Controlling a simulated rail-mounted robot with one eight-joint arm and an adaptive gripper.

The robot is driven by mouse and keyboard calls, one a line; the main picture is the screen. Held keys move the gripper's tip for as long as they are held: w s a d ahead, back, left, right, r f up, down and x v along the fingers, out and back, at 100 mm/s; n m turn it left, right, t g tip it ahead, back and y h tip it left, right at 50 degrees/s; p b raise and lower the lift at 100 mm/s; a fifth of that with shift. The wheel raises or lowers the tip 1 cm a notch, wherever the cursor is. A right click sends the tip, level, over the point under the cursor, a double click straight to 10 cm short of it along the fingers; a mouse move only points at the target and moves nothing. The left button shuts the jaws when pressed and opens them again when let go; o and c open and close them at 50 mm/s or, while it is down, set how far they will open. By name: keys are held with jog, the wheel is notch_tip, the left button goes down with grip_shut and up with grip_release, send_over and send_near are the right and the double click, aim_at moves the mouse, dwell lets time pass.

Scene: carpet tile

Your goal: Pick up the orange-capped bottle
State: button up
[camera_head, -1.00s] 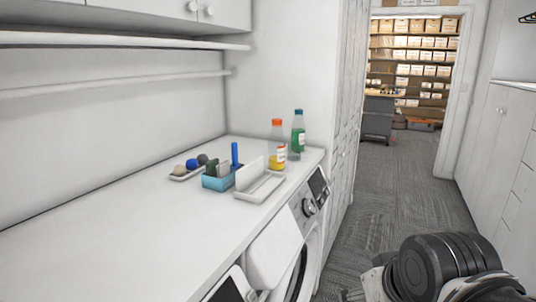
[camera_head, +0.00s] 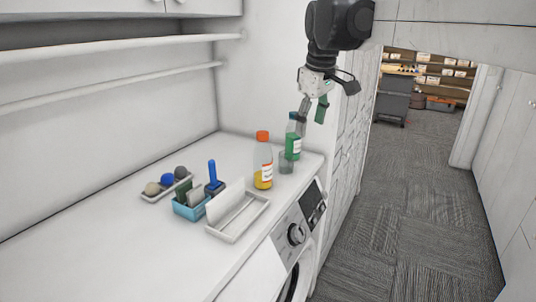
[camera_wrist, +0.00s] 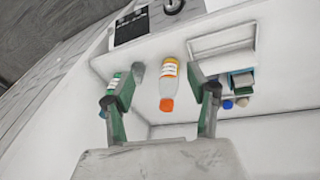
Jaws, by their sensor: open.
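The orange-capped bottle (camera_head: 263,165) stands upright on the white counter, clear with yellow contents at the bottom and a white label. My gripper (camera_head: 313,108) is open and empty, up and to the right of this bottle in the head view, in front of the green bottle's top. In the wrist view the orange-capped bottle (camera_wrist: 169,83) appears in the gap between my open fingers (camera_wrist: 165,93), beyond them. I see no contact with it.
A green-labelled bottle (camera_head: 292,148) stands close to the right, partly covered by my finger. A white tray (camera_head: 236,222), a blue holder (camera_head: 187,207) and a small tray of balls (camera_head: 154,195) lie to the left. The front counter (camera_head: 120,255) is clear.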

jog(key=w+a+r+n+g+p, duration=0.1)
jog(key=w+a+r+n+p, duration=0.25)
jog(key=w+a, duration=0.4)
jog(key=n+g+p, duration=0.2)
jog(key=n+p, duration=0.1)
jog(key=p, duration=0.1)
send_over(262, 132)
jog(key=shift+h, duration=0.3)
jog(key=f, duration=0.9)
jog(key=shift+s+f+p, duration=0.15)
jog(key=shift+s+p, duration=0.1)
jog(key=shift+p, duration=0.1)
jog(key=shift+w+f+p, duration=0.2)
jog(key=shift+f+p, duration=0.55)
jog(key=shift+f, duration=1.9)
grip_shut()
